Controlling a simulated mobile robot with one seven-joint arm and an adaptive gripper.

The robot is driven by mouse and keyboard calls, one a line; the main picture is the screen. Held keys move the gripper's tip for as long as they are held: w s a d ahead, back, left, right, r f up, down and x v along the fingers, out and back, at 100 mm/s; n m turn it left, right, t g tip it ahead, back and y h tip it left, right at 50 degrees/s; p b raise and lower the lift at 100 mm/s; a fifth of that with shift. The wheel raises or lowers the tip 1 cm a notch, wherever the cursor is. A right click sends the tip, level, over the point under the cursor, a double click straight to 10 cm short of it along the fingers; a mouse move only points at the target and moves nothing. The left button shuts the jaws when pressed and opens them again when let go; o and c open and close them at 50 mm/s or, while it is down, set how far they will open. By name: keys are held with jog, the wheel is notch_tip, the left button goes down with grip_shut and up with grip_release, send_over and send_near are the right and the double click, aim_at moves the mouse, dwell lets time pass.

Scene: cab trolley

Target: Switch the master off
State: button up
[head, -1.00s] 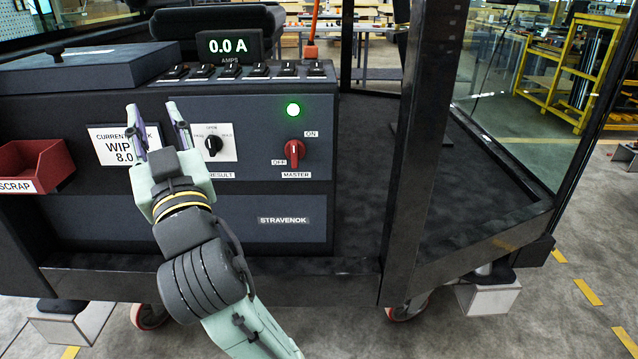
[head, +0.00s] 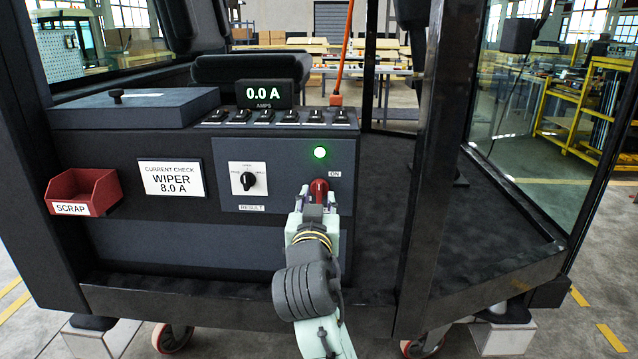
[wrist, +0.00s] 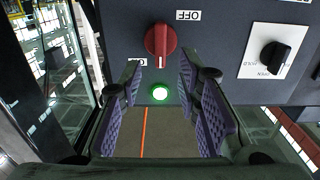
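The red master knob (head: 319,188) sits on the dark panel below a lit green lamp (head: 320,152). In the head view my gripper hides its lower part and the OFF and MASTER labels. In the wrist view the red knob (wrist: 160,39) shows whole, its white mark toward the lamp and the ON label; the OFF label (wrist: 188,15) is beside it. My gripper (head: 317,197) is in front of the knob. Its two fingers (wrist: 168,85) are spread apart with nothing between them, and the knob lies just beyond their tips.
A black result knob (head: 248,181) on a white plate is left of the master knob. A row of switches (head: 265,117) and a 0.0 A display (head: 264,94) are above. A red scrap bin (head: 84,188) hangs at left. A dark post (head: 425,170) stands at right.

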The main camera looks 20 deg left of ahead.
aim_at(319, 189)
jog(key=shift+p+x, duration=0.3)
jog(key=shift+x, duration=1.75)
jog(key=shift+c, duration=0.2)
grip_shut()
